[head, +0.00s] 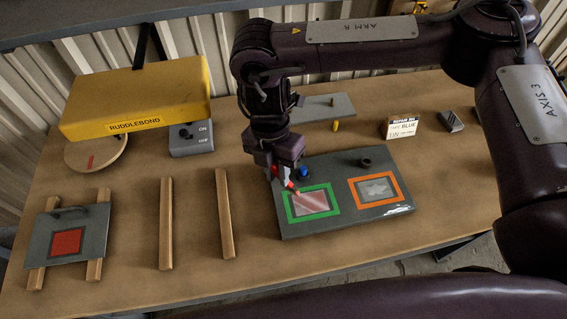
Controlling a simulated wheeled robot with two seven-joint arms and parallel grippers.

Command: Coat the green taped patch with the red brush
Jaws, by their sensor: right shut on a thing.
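My right gripper (281,168) comes down from above and is shut on the red brush (290,184). The brush is small and partly hidden by the jaws. Its tip is at the upper left part of the green taped patch (310,204); I cannot tell for certain whether it touches. Inside the green tape the surface looks pinkish red with lighter streaks. The patch is on a dark grey panel (340,219) lying on the table. My left gripper is not in view.
An orange taped patch (375,189) with a pale, jagged shape is beside the green one. A blue knob (304,173) and a dark knob (365,163) stand on the panel. A yellow box labelled RUDDLEBOND (137,98) is at the left. Two wooden strips (166,224) lie left of the panel.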

